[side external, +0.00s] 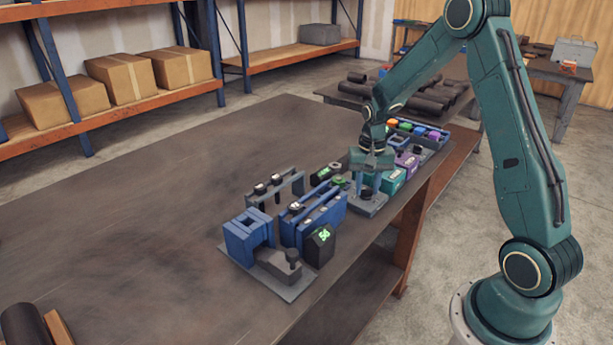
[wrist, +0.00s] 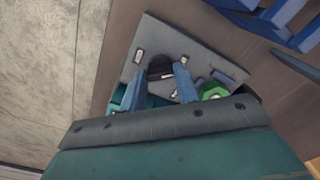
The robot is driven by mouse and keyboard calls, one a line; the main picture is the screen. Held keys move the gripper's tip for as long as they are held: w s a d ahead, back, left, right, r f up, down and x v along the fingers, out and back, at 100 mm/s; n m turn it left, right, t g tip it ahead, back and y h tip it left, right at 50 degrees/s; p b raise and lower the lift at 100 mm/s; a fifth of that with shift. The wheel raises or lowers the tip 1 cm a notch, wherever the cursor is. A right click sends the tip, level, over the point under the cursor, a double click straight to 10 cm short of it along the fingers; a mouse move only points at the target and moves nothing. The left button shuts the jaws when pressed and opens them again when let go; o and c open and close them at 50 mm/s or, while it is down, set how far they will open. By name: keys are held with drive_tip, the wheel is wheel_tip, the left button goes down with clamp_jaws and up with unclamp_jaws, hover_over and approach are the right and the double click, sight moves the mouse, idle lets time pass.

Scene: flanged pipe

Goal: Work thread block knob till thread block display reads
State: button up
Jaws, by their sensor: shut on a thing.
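My gripper (side external: 368,178) points down over a small grey plate (side external: 372,208) near the table's right edge. In the wrist view its two blue fingers (wrist: 160,76) are shut on a dark round knob (wrist: 159,63) on the grey plate (wrist: 192,47), one finger on each side. The knob is mostly hidden by the gripper in the side view. A bright green piece (wrist: 213,90) sits beside the right finger. A black block with a lit green display (side external: 322,235) stands nearer the camera; its digits look like 56. I cannot tell which display belongs to the thread block.
A blue vice-like block (side external: 248,236) on a grey base, a blue slotted block (side external: 315,215) and a grey rack (side external: 275,187) stand to the left. Teal and purple boxes (side external: 406,163) and a tray of coloured pieces (side external: 432,135) lie behind.

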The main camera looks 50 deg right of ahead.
sight(366, 196)
drive_tip(key=o, duration=1)
drive_tip(key=shift+r, duration=0.1)
wheel_tip(366, 196, up, 14)
drive_tip(key=shift+f, duration=0.1)
drive_tip(key=s+a+r+n+t, duration=0.3)
drive_tip(key=s+a+r+n, duration=0.2)
drive_tip(key=s+a+r, duration=0.55)
drive_tip(key=s+a+n+t, duration=0.1)
drive_tip(key=s+a, duration=0.1)
drive_tip(key=s, duration=0.1)
drive_tip(key=s+a+f+n, duration=0.1)
drive_tip(key=s+a+n, duration=0.1)
drive_tip(key=s+a, duration=0.1)
drive_tip(key=s+a+f+n+t, duration=0.1)
drive_tip(key=s+a+n, duration=0.1)
drive_tip(key=s+a, duration=0.1)
drive_tip(key=shift+s+a+f+t, duration=0.2)
drive_tip(key=shift+s+a+t, duration=0.1)
drive_tip(key=shift+s, duration=0.25)
